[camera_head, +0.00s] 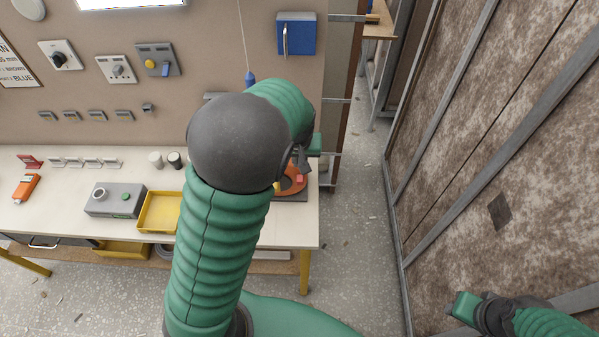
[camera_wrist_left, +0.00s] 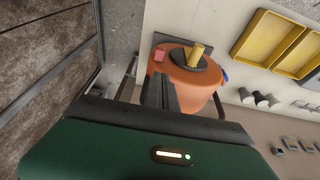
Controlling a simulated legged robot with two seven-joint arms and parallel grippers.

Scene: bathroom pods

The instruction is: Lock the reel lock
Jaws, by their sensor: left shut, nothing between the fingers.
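An orange reel (camera_head: 292,182) sits near the right end of the workbench, partly hidden behind my left arm. In the left wrist view the orange reel (camera_wrist_left: 180,63) has a dark hub, a yellow upright knob (camera_wrist_left: 195,53) and a small red block (camera_wrist_left: 159,55) by its rim. The red block also shows in the head view (camera_head: 299,179). My left gripper (camera_head: 304,163) is shut and empty, with its fingers (camera_wrist_left: 159,88) in front of the reel. I cannot tell whether they touch it. My right gripper (camera_head: 467,306) is low at right, away from the bench; its fingers are unclear.
A yellow tray (camera_head: 160,212), a grey box with a green button (camera_head: 115,200) and an orange device (camera_head: 26,188) are left on the workbench (camera_head: 60,218). A blue box (camera_head: 297,34) and switches hang on the wall. A brown panel (camera_head: 480,130) stands at right.

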